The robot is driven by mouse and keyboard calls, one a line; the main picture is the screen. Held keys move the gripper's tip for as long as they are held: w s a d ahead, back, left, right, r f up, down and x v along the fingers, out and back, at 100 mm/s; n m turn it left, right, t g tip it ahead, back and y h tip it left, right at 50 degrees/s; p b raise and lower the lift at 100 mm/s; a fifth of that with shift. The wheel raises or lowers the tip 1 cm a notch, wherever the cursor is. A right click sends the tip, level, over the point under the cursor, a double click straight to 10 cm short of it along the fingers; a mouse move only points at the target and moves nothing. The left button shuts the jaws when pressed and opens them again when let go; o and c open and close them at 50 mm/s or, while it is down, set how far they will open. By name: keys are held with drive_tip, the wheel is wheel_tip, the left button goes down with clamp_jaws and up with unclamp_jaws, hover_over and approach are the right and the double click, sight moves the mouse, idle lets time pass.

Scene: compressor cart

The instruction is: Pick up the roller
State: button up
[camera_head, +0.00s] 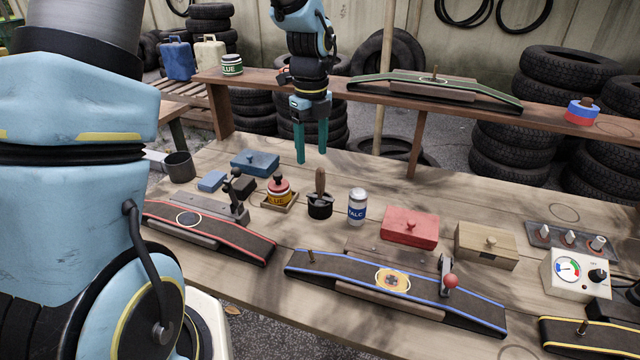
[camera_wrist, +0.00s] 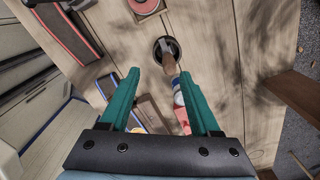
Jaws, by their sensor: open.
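A tool with an upright wooden handle (camera_head: 320,181) stands in a round black holder (camera_head: 320,207) on the bench; it looks like the roller, but its head is hidden in the holder. In the wrist view the handle (camera_wrist: 168,63) points up toward the camera from the black holder (camera_wrist: 160,46). My gripper (camera_head: 311,157) is open and empty, pointing down above the bench, apart from the handle. In the wrist view the handle shows just beyond the gap between the fingertips (camera_wrist: 160,74).
Close around the holder are a glue pot (camera_head: 279,190) in a wooden tray and a talc can (camera_head: 357,206). A red box (camera_head: 410,227) is to the right. Belt strips (camera_head: 400,290) lie in front. A raised shelf (camera_head: 400,95) runs behind the bench.

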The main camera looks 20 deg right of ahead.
sight(317, 170)
drive_tip(key=shift+d+f+m, duration=0.1)
drive_tip(key=shift+d+m, duration=0.3)
drive_tip(key=shift+m, duration=0.1)
wheel_tip(317, 170, down, 5)
drive_tip(key=shift+d+f+p, duration=0.1)
drive_tip(key=shift+d+p, duration=0.05)
drive_tip(key=shift+p, duration=0.4)
drive_tip(key=f+p, duration=0.1)
drive_tip(key=f, duration=0.1)
drive_tip(key=f+p, duration=0.1)
drive_tip(key=f, duration=0.1)
drive_tip(key=shift+s+d+f, duration=0.1)
drive_tip(key=shift+s+d, duration=0.05)
drive_tip(key=shift+d, duration=0.25)
drive_tip(key=shift+f, duration=0.65)
drive_tip(key=shift+c, duration=0.3)
clamp_jaws()
